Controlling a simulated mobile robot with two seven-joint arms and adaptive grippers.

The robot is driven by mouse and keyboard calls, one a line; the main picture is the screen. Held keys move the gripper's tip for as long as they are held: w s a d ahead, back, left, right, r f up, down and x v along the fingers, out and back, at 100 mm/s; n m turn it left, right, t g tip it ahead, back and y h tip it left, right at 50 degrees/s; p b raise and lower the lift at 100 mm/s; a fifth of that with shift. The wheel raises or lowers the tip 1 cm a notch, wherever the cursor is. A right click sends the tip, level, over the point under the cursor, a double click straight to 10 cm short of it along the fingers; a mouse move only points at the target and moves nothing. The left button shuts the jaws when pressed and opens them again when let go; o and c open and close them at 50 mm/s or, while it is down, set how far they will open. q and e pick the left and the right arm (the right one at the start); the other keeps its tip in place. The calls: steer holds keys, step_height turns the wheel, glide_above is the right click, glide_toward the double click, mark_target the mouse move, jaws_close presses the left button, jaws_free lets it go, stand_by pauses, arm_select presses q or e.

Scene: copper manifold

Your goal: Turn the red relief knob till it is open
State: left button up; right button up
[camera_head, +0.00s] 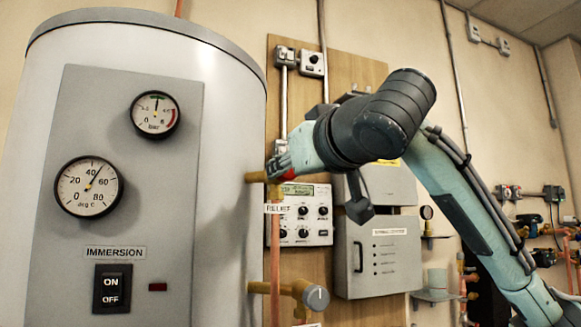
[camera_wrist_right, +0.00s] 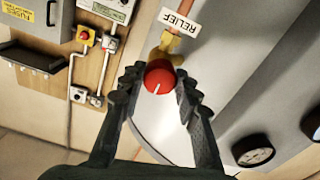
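The red relief knob (camera_wrist_right: 160,76) sits on a brass valve (camera_wrist_right: 166,48) below the RELIEF label (camera_wrist_right: 181,21) in the right wrist view. A white line on its face points down toward the wrist. My right gripper (camera_wrist_right: 160,83) has one finger on each side of the knob, and both fingertips appear to touch its rim. In the head view my right gripper (camera_head: 283,160) is at the cylinder's right side. My left gripper is in neither view.
The grey cylinder (camera_head: 232,130) with its gauges and immersion switch stands at the left. A lower valve with a grey knob (camera_head: 316,297) sits below the RELIEF label. A controller (camera_head: 304,215) and a grey cabinet (camera_head: 378,258) are on the board behind my right arm.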

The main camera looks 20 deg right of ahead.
steer(key=c, duration=0.5)
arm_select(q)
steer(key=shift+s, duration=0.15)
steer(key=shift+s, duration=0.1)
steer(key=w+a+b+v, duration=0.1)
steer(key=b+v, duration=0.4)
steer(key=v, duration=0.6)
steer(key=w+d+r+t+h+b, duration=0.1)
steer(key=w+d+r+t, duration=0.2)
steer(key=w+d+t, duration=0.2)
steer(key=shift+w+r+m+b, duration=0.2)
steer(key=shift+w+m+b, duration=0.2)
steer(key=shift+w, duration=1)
arm_select(e)
steer(key=shift+m, duration=6.1)
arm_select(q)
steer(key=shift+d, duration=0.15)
arm_select(e)
steer(key=o, duration=1.1)
